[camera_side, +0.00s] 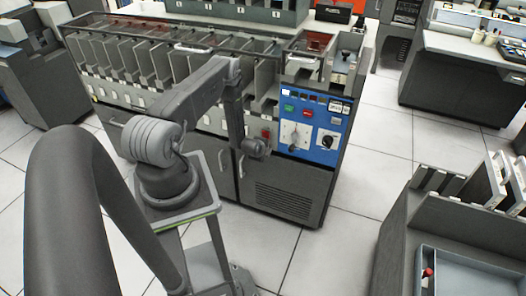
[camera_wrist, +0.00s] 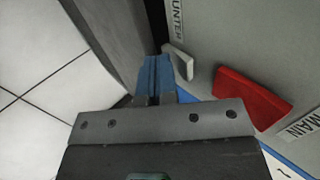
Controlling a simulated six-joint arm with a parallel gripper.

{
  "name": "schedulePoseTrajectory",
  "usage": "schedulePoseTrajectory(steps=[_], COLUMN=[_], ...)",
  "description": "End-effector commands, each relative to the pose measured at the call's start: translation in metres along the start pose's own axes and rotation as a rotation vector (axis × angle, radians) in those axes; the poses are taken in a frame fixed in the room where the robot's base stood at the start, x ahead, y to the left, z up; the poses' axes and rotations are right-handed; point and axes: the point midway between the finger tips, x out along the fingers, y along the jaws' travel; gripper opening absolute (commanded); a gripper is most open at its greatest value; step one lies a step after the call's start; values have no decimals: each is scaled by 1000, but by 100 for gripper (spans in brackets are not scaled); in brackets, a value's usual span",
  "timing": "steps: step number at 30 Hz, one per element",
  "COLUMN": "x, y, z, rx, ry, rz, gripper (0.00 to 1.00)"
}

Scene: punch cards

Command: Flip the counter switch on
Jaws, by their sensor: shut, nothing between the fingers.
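The counter switch (camera_wrist: 178,62) is a small pale grey lever on a grey panel in the wrist view. Beside it is a label of which "UNTER" can be read. My gripper (camera_wrist: 154,75) is shut and empty, with its blue fingers together just left of the lever. I cannot tell whether the fingertips touch it. In the side view my arm reaches down to the front of the grey machine (camera_side: 290,203), and the fingertips and the counter switch cannot be made out there.
A larger red switch (camera_wrist: 252,97) labelled "MAIN" sits right of the counter switch, close to my gripper. A blue control panel (camera_side: 322,155) with dials and buttons is to the right on the machine front. Tiled floor (camera_side: 352,215) lies open in front.

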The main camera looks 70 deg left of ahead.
Motion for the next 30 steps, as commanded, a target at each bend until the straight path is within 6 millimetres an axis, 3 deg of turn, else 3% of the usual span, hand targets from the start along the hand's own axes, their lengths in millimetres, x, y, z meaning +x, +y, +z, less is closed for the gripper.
schedulePoseTrajectory(steps=[18, 30], x=[-11, -14], y=[-13, -11], z=[0, 0], rx=[0, 0], ry=[-1, 0], rz=[-6, -4], gripper=[0, 0])
